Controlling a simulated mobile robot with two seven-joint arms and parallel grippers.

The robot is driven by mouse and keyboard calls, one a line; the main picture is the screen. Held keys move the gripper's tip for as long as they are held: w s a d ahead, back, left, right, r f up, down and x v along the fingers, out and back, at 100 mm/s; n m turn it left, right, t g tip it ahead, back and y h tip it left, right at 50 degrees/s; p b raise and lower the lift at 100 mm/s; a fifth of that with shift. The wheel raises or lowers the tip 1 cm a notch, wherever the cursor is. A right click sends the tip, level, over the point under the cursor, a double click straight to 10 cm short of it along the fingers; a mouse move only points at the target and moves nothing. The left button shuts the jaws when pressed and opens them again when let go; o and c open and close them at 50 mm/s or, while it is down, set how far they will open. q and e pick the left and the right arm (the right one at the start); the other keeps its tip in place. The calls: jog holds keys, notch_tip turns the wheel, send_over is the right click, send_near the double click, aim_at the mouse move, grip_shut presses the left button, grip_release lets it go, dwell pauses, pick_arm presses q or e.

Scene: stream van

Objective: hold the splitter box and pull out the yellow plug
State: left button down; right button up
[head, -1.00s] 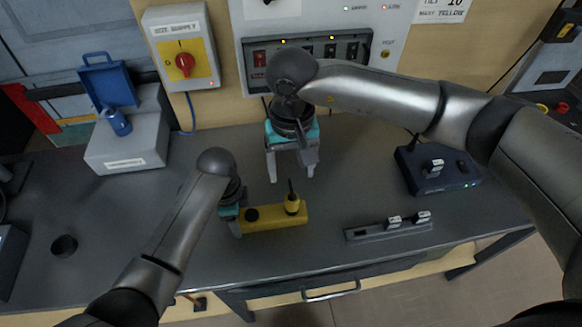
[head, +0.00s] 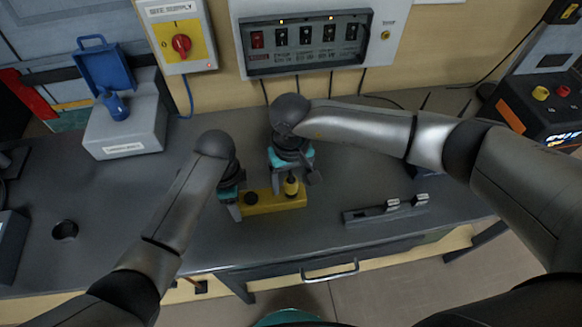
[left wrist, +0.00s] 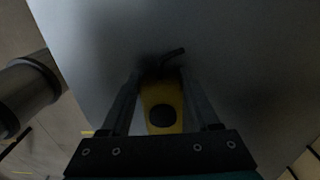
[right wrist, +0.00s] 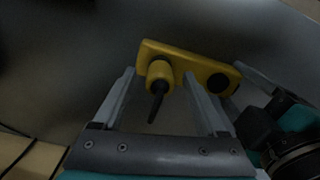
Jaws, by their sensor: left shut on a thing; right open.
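The yellow splitter box (head: 262,203) lies on the grey bench, and it also shows in the right wrist view (right wrist: 205,68). The yellow plug (head: 291,185) stands in the box's right end, with a dark stub on top; in the right wrist view the plug (right wrist: 160,76) lies between the fingers. A dark round socket (right wrist: 217,84) is at the other end. My left gripper (head: 236,208) is shut on the box's left end. My right gripper (right wrist: 160,80) is open around the plug, with a gap visible on at least the right side.
A grey case with a blue lid (head: 124,130) stands at the left, near a bench hole (head: 65,230). A switch panel (head: 308,45) is on the wall behind.

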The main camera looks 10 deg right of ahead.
jog(key=shift+f, duration=0.6)
grip_shut()
grip_release()
jog(key=shift+r, duration=0.1)
dwell(0.3)
